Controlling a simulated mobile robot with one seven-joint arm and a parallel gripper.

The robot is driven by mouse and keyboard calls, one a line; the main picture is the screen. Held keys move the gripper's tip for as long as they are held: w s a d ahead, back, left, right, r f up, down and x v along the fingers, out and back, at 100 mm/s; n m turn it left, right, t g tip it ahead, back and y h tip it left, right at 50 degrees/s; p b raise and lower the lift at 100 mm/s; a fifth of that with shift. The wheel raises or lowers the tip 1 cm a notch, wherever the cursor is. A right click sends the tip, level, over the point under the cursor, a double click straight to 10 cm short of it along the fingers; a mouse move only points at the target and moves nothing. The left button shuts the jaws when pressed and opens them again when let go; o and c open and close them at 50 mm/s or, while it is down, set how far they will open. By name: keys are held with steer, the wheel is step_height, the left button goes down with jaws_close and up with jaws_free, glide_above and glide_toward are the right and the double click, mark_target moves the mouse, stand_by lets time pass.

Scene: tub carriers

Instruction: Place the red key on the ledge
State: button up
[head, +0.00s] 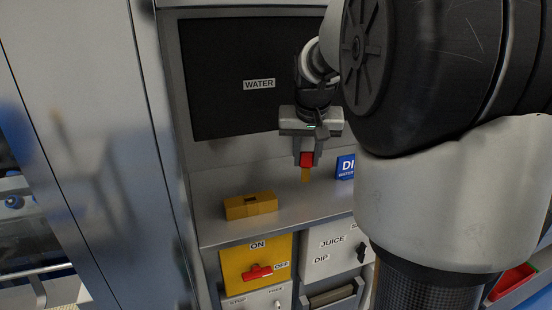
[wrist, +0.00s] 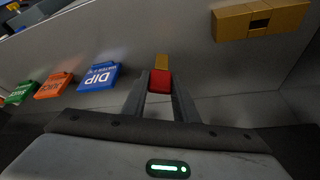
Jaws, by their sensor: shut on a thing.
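My gripper (head: 306,158) is shut on the red key (head: 306,160). The key has a red head between the fingertips and a yellow shaft pointing down, held above the grey ledge (head: 215,232). In the wrist view the red key (wrist: 160,82) shows between the two fingers (wrist: 160,95), with its yellow shaft beyond. A yellow block with a dark slot (head: 250,205) sits on the ledge, left of and below the gripper in the head view. The same yellow block (wrist: 235,22) is at the upper right of the wrist view.
A blue DIP tag (head: 346,167) stands on the ledge right of the key. The wrist view also shows orange (wrist: 54,86) and green (wrist: 22,92) tags. Below the ledge are a yellow ON/OFF panel (head: 235,265) with a red handle and a JUICE/DIP panel (head: 318,265). The ledge between block and blue tag is clear.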

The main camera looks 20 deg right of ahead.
mark_target(306, 162)
steer(key=shift+w+f, duration=0.2)
steer(key=shift+f, duration=1.25)
steer(key=shift+f, duration=0.2)
steer(key=o, duration=1.1)
